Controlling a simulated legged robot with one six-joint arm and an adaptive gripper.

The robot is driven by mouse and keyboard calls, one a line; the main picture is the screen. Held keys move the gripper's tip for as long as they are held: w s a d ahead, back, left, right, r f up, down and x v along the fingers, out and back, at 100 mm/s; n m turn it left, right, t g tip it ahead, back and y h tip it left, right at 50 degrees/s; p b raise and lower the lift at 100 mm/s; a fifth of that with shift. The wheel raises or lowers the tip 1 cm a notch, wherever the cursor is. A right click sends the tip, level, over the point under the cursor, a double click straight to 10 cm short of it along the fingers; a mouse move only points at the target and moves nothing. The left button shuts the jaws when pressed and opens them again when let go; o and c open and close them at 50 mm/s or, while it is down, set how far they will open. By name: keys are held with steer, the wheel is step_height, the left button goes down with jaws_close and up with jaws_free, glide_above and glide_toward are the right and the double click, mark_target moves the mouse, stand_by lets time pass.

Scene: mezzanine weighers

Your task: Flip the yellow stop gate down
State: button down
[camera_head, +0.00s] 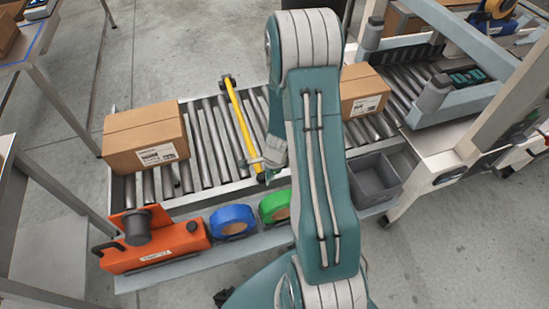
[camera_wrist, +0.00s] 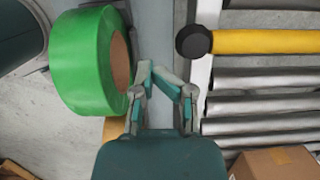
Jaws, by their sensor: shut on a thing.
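The yellow stop gate (camera_head: 240,122) is a thin bar with dark ends, spanning the roller conveyor (camera_head: 206,140). I cannot tell its exact height above the rollers. In the wrist view the gate (camera_wrist: 265,41) shows a round black end cap at the upper right. My gripper (camera_head: 263,163) is at the conveyor's near edge, close to the gate's near end. In the wrist view my gripper (camera_wrist: 165,72) has its fingers drawn together, below and left of the black cap and apart from the yellow bar. What is between the fingertips cannot be made out.
A carton (camera_head: 145,135) sits on the rollers left of the gate, another (camera_head: 362,90) to the right. Along the near shelf are an orange tape dispenser (camera_head: 155,240), a blue tape roll (camera_head: 232,220), a green one (camera_head: 275,206) and a grey bin (camera_head: 374,180).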

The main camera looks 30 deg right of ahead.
steer(key=s+d+r, duration=0.1)
steer(key=s+r, duration=0.3)
steer(key=r, duration=0.5)
steer(key=a+r+n+t, duration=0.1)
steer(key=a+r+n, duration=0.25)
steer(key=r, duration=0.25)
steer(key=a+r+n+h, duration=0.1)
steer(key=a+r+n, duration=0.1)
steer(key=r+n, duration=0.25)
steer(key=a+r+n+t, duration=0.1)
steer(key=a+r+n, duration=0.2)
steer(key=r, duration=0.3)
steer(key=s+a+r+n+t+h, duration=0.1)
steer(key=s+a+r+n+t, duration=0.2)
steer(key=s+r+n, duration=0.6)
steer(key=shift+a+r+n, duration=0.6)
steer(key=shift+a+r, duration=0.2)
steer(key=shift+d, duration=0.1)
stand_by(0.5)
